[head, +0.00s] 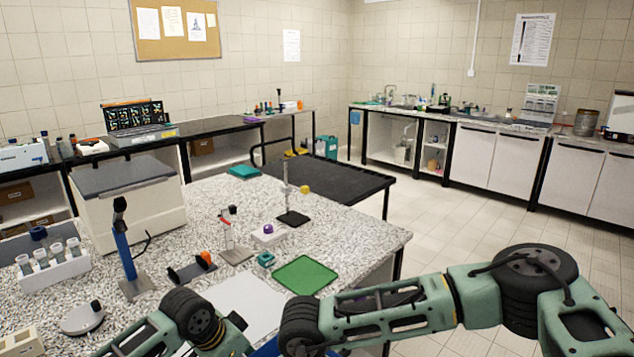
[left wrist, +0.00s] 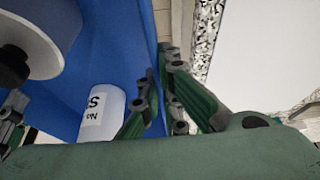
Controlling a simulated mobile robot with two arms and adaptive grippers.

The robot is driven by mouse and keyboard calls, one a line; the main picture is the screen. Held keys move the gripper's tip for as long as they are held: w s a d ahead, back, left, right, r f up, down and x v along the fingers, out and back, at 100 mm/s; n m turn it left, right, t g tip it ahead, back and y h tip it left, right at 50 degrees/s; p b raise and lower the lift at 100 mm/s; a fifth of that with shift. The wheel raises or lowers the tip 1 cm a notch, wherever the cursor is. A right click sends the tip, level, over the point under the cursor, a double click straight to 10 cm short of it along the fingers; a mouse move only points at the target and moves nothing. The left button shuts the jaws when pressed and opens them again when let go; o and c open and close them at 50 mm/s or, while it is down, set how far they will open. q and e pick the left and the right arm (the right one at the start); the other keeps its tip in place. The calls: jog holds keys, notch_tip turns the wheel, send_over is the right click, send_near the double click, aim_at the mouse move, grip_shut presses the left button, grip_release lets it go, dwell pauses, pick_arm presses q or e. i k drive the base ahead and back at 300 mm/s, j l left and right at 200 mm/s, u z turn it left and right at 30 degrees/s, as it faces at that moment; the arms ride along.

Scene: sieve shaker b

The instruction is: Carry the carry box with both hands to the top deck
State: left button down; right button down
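The blue carry box (head: 266,348) shows only as a sliver at the bottom edge of the head view, between my two wrists. In the left wrist view its blue wall (left wrist: 110,65) fills much of the picture, with a white labelled bottle (left wrist: 103,110) inside. My left gripper (left wrist: 161,90) is closed with a finger on each side of that wall. My right arm reaches to the box's right side; its fingers are hidden below the head view. A black deck (head: 330,187) with a handle frame, apparently the top deck, lies beyond the speckled bench.
The speckled bench (head: 345,225) stands before me, holding a green mat (head: 305,275), a clamp stand (head: 291,212), a vial rack (head: 52,268) and a large beige device (head: 130,207). Open tiled floor (head: 460,228) lies to the right, before the white cabinets (head: 495,158).

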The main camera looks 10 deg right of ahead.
aim_at(335, 181)
jog(key=i+l+z, duration=0.7)
jog(key=z, duration=0.15)
jog(key=i+l+z, duration=0.2)
jog(key=i+z, duration=0.75)
jog(key=i, duration=1.05)
jog(key=i+u, duration=0.15)
jog(key=i, duration=0.45)
jog(key=i+l+u, duration=0.15)
jog(key=i, duration=0.45)
jog(key=i+u, duration=0.75)
jog(key=i+l+u, duration=0.2)
jog(key=u, duration=0.2)
jog(key=i+j+u, duration=0.1)
jog(key=i+u, duration=0.2)
jog(key=u, duration=0.15)
jog(key=i+u, duration=0.4)
jog(key=i+l+u, duration=0.1)
jog(key=u, duration=0.35)
jog(key=i+j, duration=0.85)
jog(key=i+j+z, duration=0.1)
jog(key=i, duration=0.25)
jog(key=i+j+z, duration=0.15)
jog(key=i, duration=0.15)
